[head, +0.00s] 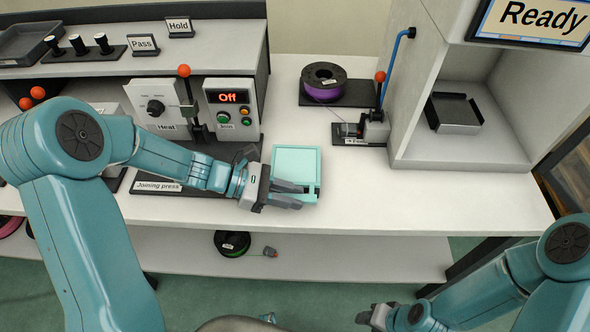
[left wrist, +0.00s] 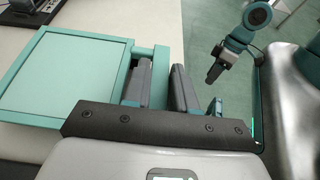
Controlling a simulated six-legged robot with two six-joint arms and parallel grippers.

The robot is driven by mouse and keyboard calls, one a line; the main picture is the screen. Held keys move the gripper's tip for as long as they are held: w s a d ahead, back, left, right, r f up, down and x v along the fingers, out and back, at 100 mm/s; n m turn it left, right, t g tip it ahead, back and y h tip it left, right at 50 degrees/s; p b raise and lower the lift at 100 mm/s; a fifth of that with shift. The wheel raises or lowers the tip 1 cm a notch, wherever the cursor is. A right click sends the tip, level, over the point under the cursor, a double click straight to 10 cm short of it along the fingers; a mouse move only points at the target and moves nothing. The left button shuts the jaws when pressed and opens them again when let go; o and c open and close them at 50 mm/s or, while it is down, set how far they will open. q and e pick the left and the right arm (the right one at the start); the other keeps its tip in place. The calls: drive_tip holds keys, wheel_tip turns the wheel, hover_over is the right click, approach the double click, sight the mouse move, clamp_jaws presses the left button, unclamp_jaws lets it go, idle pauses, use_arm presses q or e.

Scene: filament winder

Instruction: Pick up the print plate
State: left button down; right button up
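The print plate (head: 296,162) is a flat mint-green square with a raised rim and a bar handle on its near side. It lies on the white worktop, right of the joining press. In the left wrist view the plate (left wrist: 65,75) fills the left side. My left gripper (head: 287,199) is at the handle. Its two grey fingers (left wrist: 163,88) stand apart with the handle bar between them, one in the gap between plate and bar. A space shows between bar and outer finger. My right gripper (head: 372,317) is low at the front, away from the plate; its fingers are unclear.
The joining press (head: 222,150) with its "Off" display stands left of the plate. A purple filament spool (head: 324,82) and a red-knobbed lever feeder (head: 374,125) are behind right. The printer (head: 460,150) shows "Ready", with a dark-edged tray (head: 455,113) inside. Worktop right of the plate is clear.

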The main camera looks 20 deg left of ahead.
use_arm(q)
drive_tip(key=shift+r, duration=0.15)
wheel_tip(320, 180, up, 20)
drive_tip(key=p, duration=0.2)
idle(0.3)
drive_tip(key=s+d+r, duration=0.1)
drive_tip(key=s, duration=0.5)
drive_tip(key=s+d+p, duration=0.1)
drive_tip(key=s+d, duration=0.1)
drive_tip(key=s, duration=0.4)
drive_tip(key=shift+s+d+r+p, duration=0.25)
drive_tip(key=shift+r+p, duration=0.05)
drive_tip(key=shift+r, duration=0.05)
drive_tip(key=shift+w, duration=0.1)
